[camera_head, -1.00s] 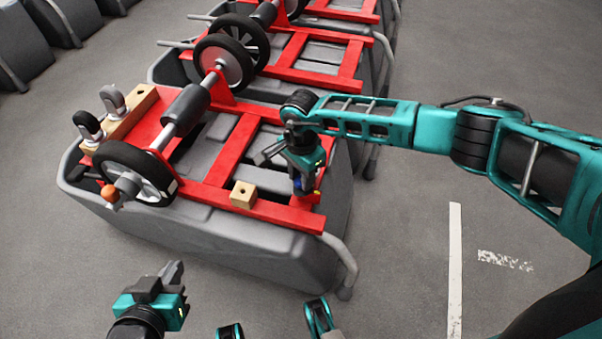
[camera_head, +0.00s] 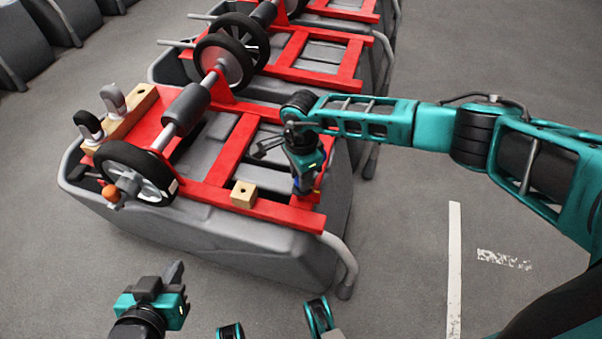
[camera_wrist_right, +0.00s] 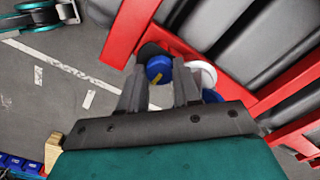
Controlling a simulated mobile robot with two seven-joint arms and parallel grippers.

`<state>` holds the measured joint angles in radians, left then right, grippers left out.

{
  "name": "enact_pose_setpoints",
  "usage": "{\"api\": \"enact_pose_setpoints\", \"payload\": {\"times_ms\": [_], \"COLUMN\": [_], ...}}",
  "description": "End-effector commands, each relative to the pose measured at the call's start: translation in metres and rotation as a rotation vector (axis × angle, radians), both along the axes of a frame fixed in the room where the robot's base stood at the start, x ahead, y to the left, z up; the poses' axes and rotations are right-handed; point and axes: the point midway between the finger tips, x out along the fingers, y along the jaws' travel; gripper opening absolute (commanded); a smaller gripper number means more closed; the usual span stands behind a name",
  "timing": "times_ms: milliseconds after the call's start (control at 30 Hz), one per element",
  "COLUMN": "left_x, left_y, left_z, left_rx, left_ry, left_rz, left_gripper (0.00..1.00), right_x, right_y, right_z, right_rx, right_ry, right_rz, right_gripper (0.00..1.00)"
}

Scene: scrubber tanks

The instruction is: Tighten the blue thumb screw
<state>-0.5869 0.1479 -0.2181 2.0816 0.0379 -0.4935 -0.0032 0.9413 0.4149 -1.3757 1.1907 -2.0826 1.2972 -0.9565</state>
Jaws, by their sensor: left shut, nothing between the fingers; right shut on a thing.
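The blue thumb screw (camera_wrist_right: 159,69) shows in the right wrist view between the tips of my right gripper (camera_wrist_right: 160,90), with a yellow mark on its top. My right gripper is shut on it. In the head view my right gripper (camera_head: 304,183) points down at the right end of the red frame (camera_head: 272,212), and only a little blue shows below it. My left gripper (camera_head: 177,285) is shut and empty at the lower left, in front of the grey tank (camera_head: 230,249) and apart from it.
A wooden block with a hole (camera_head: 244,194) sits on the frame's front bar. A black wheel (camera_head: 134,174) and a roller (camera_head: 186,108) are at the left. A white ring (camera_wrist_right: 204,74) lies beside the screw. The floor right of the tank is clear.

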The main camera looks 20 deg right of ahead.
Motion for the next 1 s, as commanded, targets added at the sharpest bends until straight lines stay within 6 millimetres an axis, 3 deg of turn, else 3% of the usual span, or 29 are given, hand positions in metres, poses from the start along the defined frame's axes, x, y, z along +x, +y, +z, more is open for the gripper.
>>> {"api": "enact_pose_setpoints", "payload": {"times_ms": [67,100,333,767,1000], "left_x": [-0.0002,-0.0002,-0.0009,-0.0010,-0.0011], "left_y": [0.0001,0.0001,0.0001,0.0001,0.0000], "left_z": [0.0006,0.0005,0.0001,-0.0004,-0.0037], "left_rx": [0.000,0.000,0.000,0.000,0.000], "left_ry": [0.000,0.001,0.003,0.003,0.003], "left_rz": [0.000,0.000,0.000,0.000,0.000], "left_gripper": [0.00,0.00,0.00,0.00,0.00], "right_x": [0.0020,0.0020,0.0011,0.0009,0.0006], "right_y": [-0.0021,-0.0021,-0.0011,-0.0011,-0.0006], "right_z": [0.0024,0.0024,0.0013,0.0004,-0.0005], "right_rx": [-0.004,-0.004,-0.002,-0.002,0.000], "right_ry": [-0.003,-0.003,-0.001,-0.002,-0.001], "right_rz": [-0.004,-0.004,-0.002,0.007,0.160], "right_gripper": [0.02,0.36,0.58,0.58,0.58]}}
